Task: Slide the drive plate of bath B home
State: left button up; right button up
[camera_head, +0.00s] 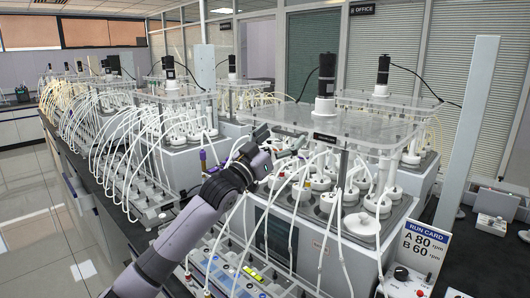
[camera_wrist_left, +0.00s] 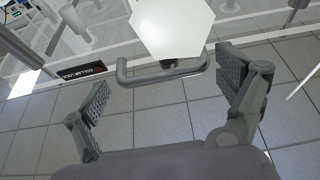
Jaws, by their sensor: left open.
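The nearest bath carries a clear drive plate (camera_head: 285,117) on top, with a black motor (camera_head: 327,66) on a white mount. A black label (camera_head: 324,138) sits on the plate's front edge; I cannot read it surely. My left gripper (camera_head: 284,146) is open and empty, just below and left of that front edge. In the left wrist view a grey bar handle (camera_wrist_left: 160,76) lies between and slightly beyond the open fingers (camera_wrist_left: 163,84), apart from them. The label (camera_wrist_left: 80,73) shows left of the handle. My right gripper is not in view.
White flasks with tubes (camera_head: 328,200) stand under the plate. A run card (camera_head: 424,244) reading A 80 rpm, B 60 rpm stands at the right, above a control box with a knob (camera_head: 401,274). More reactor baths (camera_head: 175,98) line the bench behind. Tiled floor (camera_head: 40,225) is clear at left.

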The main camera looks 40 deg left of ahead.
pick_arm(q)
jog(key=d+v, duration=0.1)
jog(key=v, duration=1)
jog(key=shift+a, duration=0.4)
